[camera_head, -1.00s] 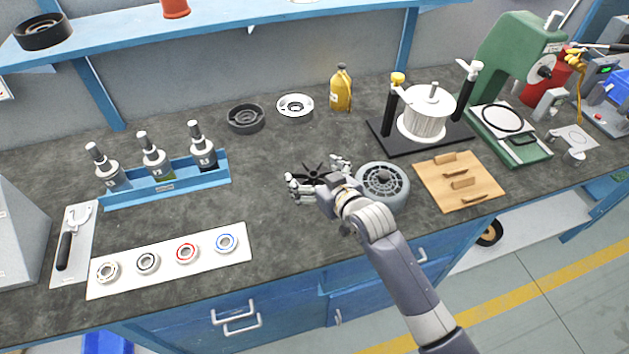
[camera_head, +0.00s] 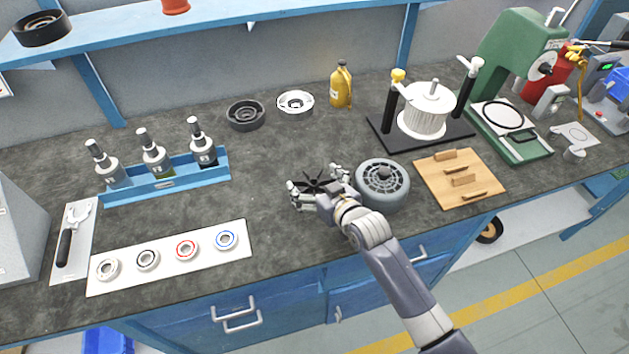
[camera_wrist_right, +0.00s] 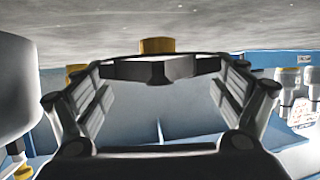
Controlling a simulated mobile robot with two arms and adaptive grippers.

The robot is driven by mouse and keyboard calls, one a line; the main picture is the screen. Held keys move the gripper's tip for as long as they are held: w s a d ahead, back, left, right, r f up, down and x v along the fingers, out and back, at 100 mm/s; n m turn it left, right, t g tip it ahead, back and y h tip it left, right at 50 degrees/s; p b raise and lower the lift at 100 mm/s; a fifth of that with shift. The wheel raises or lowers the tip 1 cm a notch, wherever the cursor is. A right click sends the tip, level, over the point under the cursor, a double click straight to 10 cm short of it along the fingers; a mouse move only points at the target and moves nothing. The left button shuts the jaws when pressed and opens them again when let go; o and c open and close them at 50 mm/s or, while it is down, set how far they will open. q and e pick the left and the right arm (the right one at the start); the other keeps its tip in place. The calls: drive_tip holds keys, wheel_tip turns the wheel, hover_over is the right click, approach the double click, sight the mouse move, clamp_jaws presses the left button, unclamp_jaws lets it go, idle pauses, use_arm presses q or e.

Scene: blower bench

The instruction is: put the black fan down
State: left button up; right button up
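The black fan (camera_head: 314,183) is between the fingers of my right gripper (camera_head: 315,186), over the front middle of the bench. In the right wrist view the fan (camera_wrist_right: 160,69) shows edge-on as a dark bar spanning the gap between the two fingertips (camera_wrist_right: 160,66), which appear to meet its rim on both sides. A brass-coloured piece (camera_wrist_right: 157,45) shows at its middle, towards the grey bench top. Whether the fan touches the bench I cannot tell. My left gripper is not in view.
A grey round finned housing (camera_head: 382,184) stands just right of the gripper, with a wooden board (camera_head: 429,187) beyond it. A white strip with several rings (camera_head: 205,262) and a blue bottle rack (camera_head: 190,182) are on the left. The bench between rack and gripper is clear.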

drive_tip(key=shift+o, duration=0.7)
drive_tip(key=shift+r+p, duration=0.3)
drive_tip(key=shift+r, duration=0.35)
drive_tip(key=v, duration=1.2)
